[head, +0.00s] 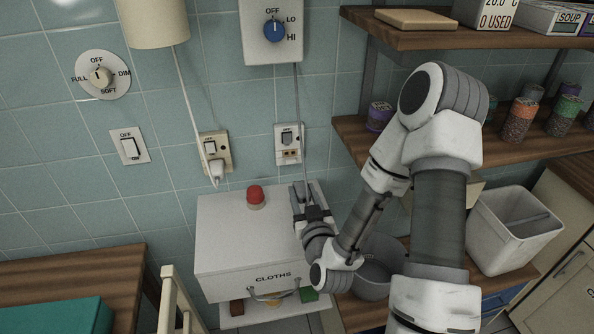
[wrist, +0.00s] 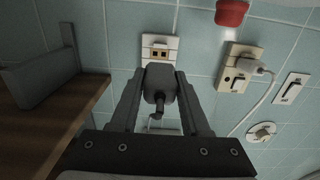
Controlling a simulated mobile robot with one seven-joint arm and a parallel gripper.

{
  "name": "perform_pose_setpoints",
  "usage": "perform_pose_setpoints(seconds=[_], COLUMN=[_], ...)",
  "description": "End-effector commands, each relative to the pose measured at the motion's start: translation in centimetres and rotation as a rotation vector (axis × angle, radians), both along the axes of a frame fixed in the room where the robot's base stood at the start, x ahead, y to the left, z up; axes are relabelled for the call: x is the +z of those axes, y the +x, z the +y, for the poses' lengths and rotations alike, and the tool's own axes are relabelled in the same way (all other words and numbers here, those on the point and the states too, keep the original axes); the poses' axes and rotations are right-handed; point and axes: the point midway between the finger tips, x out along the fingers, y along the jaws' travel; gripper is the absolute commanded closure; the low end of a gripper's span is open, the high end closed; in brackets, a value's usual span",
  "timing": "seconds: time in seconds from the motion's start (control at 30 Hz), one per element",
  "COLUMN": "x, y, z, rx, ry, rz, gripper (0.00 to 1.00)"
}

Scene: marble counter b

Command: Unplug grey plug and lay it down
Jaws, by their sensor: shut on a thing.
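My gripper (head: 302,188) is shut on the grey plug, low in front of the wall by the right back part of the white cabinet's top. In the wrist view the grey plug (wrist: 158,84) sits between the two fingers, with its bent cord end toward me. The wall socket (head: 288,144) has bare holes below its switch and is apart from the plug. The socket also shows beyond the plug in the wrist view (wrist: 160,50). A grey cord (head: 299,95) runs down from the dial box to my gripper. The plug's height above the cabinet top is unclear.
The white cabinet (head: 225,220) has a red button (head: 255,196) on top and bare space around it. A second socket (head: 215,152) holds a white plug. Wooden shelves (head: 350,130) and a grey bowl (head: 375,285) are to the right.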

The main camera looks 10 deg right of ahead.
Motion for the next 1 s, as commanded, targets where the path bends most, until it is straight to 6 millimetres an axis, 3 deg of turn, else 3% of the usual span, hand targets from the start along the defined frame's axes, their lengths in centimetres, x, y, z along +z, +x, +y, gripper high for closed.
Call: perform_pose_setpoints(seconds=[1.0], x=[0.37], y=[0.04], z=[-0.01], rx=[0.000], ry=[-0.001], rz=[0.258], gripper=[1.00])
